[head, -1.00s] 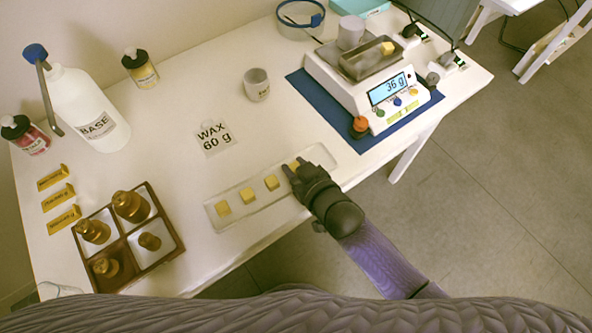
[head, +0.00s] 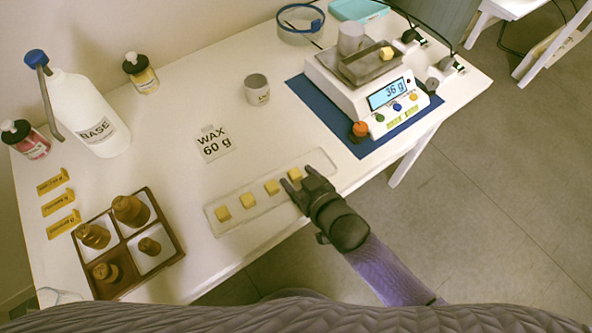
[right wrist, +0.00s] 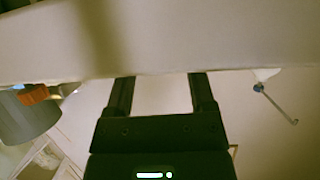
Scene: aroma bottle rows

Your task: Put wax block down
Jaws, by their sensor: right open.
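Several yellow wax blocks lie in a row on a clear tray (head: 236,224); the rightmost wax block (head: 295,174) rests at the tray's right end. My right gripper (head: 296,178) is open at that end, its fingertips close to this block. Contact cannot be told. In the right wrist view the two fingers (right wrist: 162,90) are apart, with no block visible between them. Another wax block (head: 386,53) sits on the metal pan (head: 372,63) of the scale (head: 350,85), which reads 36 g. My left gripper is not in view.
A card (head: 214,143) reads "WAX 60 g". A small cup (head: 257,89) stands behind it. At left are a brown divided box (head: 168,249) with amber bottles and a white BASE bottle (head: 92,110).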

